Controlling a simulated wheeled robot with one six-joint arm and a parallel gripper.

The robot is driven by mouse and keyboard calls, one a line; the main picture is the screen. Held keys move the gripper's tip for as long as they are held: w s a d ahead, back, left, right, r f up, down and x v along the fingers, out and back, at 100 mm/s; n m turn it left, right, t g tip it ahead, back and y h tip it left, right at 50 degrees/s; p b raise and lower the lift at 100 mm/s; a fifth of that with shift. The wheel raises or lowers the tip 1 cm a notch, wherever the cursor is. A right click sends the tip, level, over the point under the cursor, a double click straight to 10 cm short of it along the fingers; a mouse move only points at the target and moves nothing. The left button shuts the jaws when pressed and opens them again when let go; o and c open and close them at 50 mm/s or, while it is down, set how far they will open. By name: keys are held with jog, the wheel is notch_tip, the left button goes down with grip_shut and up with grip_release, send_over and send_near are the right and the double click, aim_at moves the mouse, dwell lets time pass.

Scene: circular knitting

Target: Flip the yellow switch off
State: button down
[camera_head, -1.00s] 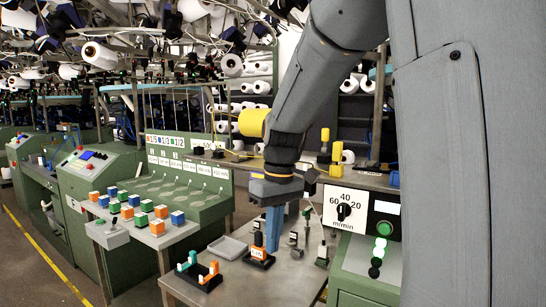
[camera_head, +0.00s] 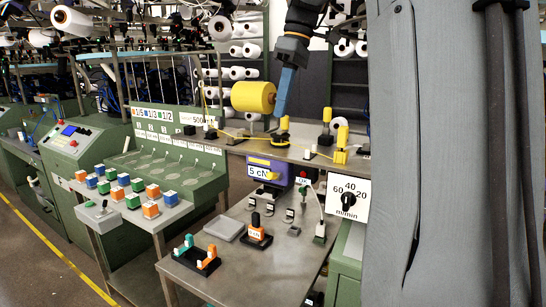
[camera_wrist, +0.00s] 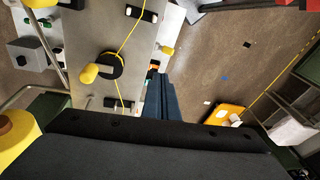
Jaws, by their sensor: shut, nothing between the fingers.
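My gripper (camera_head: 281,108) points down beside the large yellow yarn cone (camera_head: 253,97) above the raised shelf. Its blue fingers are shut and empty; they also show in the wrist view (camera_wrist: 156,85). Just below the tips in the head view is a small yellow piece on a black base (camera_head: 284,124). Further right stand a yellow post (camera_head: 327,115) and a yellow block with an upright top (camera_head: 341,145). Which yellow part is the switch I cannot tell. In the wrist view, a yellow knob on a black ring (camera_wrist: 89,73) lies left of the fingers.
A yellow thread crosses the shelf (camera_head: 300,148). Below are a purple box marked 5 cN (camera_head: 278,172), a speed dial (camera_head: 348,199), a grey tray (camera_head: 225,228) and small black-based parts. Coloured cubes fill a side table at left. My own column blocks the right.

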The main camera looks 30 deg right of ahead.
jog(key=p, duration=0.3)
send_over(274, 157)
jog(key=s+a, duration=0.1)
jog(key=s, duration=0.1)
jog(key=d+x, duration=0.2)
jog(key=x, duration=0.6)
jog(key=f, duration=0.2)
jog(key=s+f+p, duration=0.1)
jog(key=shift+s+a+f, duration=0.1)
jog(key=shift+a+f, duration=0.3)
jog(key=shift+s+a+f, duration=0.1)
jog(key=shift+s+f, duration=0.1)
jog(key=shift+f, duration=0.4)
